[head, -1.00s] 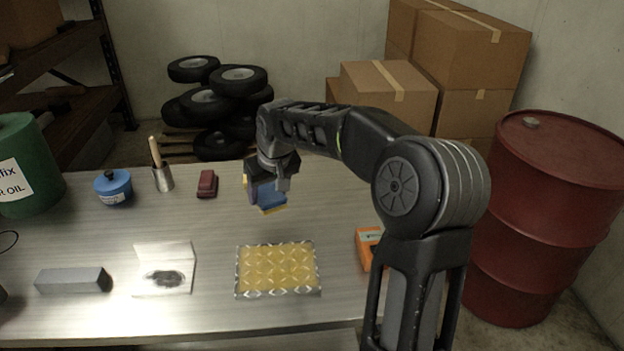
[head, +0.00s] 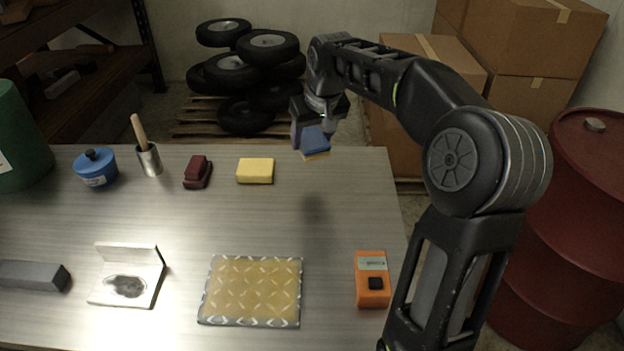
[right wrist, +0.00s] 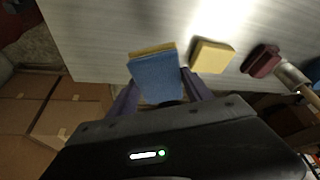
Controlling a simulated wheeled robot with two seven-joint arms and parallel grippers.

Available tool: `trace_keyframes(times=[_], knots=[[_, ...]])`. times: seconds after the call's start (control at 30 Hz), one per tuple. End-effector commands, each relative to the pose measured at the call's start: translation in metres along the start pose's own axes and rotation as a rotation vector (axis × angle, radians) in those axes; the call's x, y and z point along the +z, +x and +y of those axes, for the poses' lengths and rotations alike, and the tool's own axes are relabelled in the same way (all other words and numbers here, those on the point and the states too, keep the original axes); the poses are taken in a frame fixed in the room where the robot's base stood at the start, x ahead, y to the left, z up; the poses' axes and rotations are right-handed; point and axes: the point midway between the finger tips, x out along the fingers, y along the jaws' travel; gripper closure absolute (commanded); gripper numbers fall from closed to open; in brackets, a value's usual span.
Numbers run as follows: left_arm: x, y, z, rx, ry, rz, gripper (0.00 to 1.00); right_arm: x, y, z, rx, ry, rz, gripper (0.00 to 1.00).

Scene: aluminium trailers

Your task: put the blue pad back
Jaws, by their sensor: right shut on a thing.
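The blue pad (head: 315,143) is in my right gripper (head: 318,135), held above the far right part of the metal table. It has a blue face and a yellow layer along one edge. In the right wrist view the blue pad (right wrist: 157,78) sits between the two fingers of the right gripper (right wrist: 160,92), blue face showing. A plain yellow pad (head: 255,171) lies on the table to the left of the held pad, and it also shows in the right wrist view (right wrist: 211,56). My left gripper is not in view.
On the table (head: 330,215) are a dark red block (head: 197,172), a cup with a wooden handle (head: 149,159), a blue pot (head: 97,169), an open white case (head: 128,275), a grey bar (head: 33,275), a patterned yellow plate (head: 251,290) and an orange device (head: 372,279).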

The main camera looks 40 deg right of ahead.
Motion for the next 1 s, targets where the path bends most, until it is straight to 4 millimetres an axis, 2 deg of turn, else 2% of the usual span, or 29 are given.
trace_keyframes(times=[0.17, 0.43, 0.83, 1.0], knots=[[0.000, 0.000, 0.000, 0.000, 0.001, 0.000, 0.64, 0.005, 0.012, 0.000, 0.001, 0.000, -0.003, 0.74], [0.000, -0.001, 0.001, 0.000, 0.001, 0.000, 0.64, 0.022, 0.053, 0.000, 0.001, 0.000, -0.002, 0.74], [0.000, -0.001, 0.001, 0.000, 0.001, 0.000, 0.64, 0.025, 0.061, 0.000, 0.001, 0.000, -0.001, 0.74], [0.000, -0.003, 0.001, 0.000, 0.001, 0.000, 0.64, 0.034, 0.081, 0.001, 0.001, 0.001, -0.004, 0.74]])
